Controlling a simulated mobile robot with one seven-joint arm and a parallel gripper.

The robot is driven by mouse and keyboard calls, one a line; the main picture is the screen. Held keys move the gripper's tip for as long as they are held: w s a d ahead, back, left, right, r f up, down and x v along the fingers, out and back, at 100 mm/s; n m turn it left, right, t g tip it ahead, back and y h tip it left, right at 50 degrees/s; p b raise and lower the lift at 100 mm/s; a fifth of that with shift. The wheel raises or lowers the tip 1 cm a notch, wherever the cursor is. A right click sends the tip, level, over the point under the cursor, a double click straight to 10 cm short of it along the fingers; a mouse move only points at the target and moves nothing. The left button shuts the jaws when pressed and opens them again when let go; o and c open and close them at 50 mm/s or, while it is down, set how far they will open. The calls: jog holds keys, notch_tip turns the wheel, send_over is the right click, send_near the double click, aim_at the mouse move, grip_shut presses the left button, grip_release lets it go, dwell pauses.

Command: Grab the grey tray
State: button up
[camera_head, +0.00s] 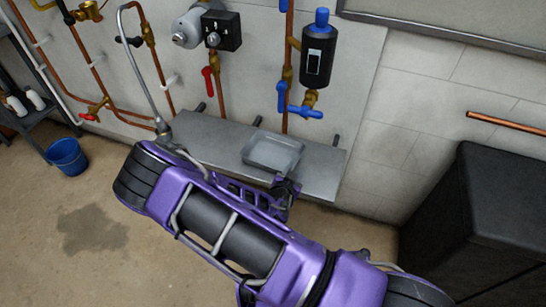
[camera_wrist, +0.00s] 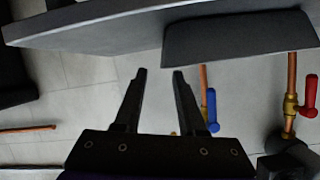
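The grey tray (camera_head: 273,152) is shallow and rectangular. It lies on the grey wall shelf (camera_head: 215,141), right of the shelf's middle, and looks empty in the head view. My gripper (camera_head: 290,183) is at the shelf's front edge, just right of and nearer than the tray, partly hidden by my arm. In the wrist view, which looks upside down, my gripper (camera_wrist: 159,71) has its two dark fingers apart with nothing between them. The tray (camera_wrist: 240,40) shows there as a dark grey slab beyond the fingertips, mostly to the right, against the shelf (camera_wrist: 90,28).
Copper pipes with a red valve handle (camera_head: 208,82) and blue valve handles (camera_head: 300,109) rise behind the shelf. A black cylindrical unit (camera_head: 317,55) hangs above the tray. A large black box (camera_head: 490,215) stands at right. A blue bucket (camera_head: 67,156) is on the floor at left.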

jog(key=shift+b+x, duration=0.35)
jog(key=shift+x, duration=3.05)
jog(key=shift+w+a+r, duration=0.1)
jog(key=shift+a, duration=0.05)
grip_shut()
